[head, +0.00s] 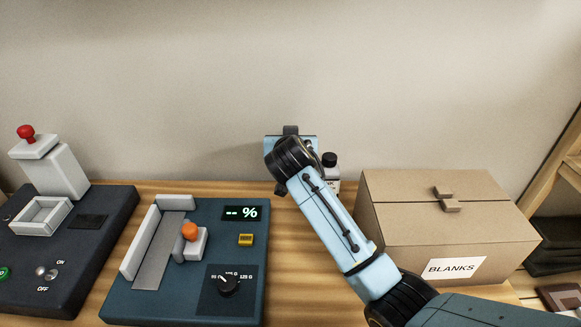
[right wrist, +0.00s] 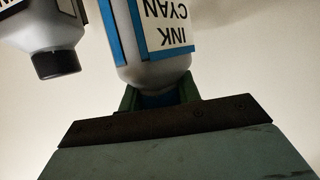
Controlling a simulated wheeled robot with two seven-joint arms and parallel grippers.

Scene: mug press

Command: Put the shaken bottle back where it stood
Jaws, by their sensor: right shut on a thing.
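In the right wrist view a white bottle with a blue-edged label reading CYAN INK (right wrist: 155,45) is held at its neck by my right gripper (right wrist: 160,98), which is shut on it. The picture is upside down there, with the bottle's neck pointing down. A second bottle with a black cap (right wrist: 55,62) hangs into view beside it, apart from it, in the same orientation. In the head view this black-capped bottle (head: 329,160) shows just right of my right arm; the cyan bottle is hidden behind the arm. I cannot tell whether the cyan bottle touches the table. My left gripper is out of view.
A cardboard box labelled BLANKS (head: 440,220) stands right of my right arm. A dark blue unit with a percent display (head: 242,213) and knob is left of the arm. A dark machine with a red knob (head: 26,132) is at far left. A plain wall is behind.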

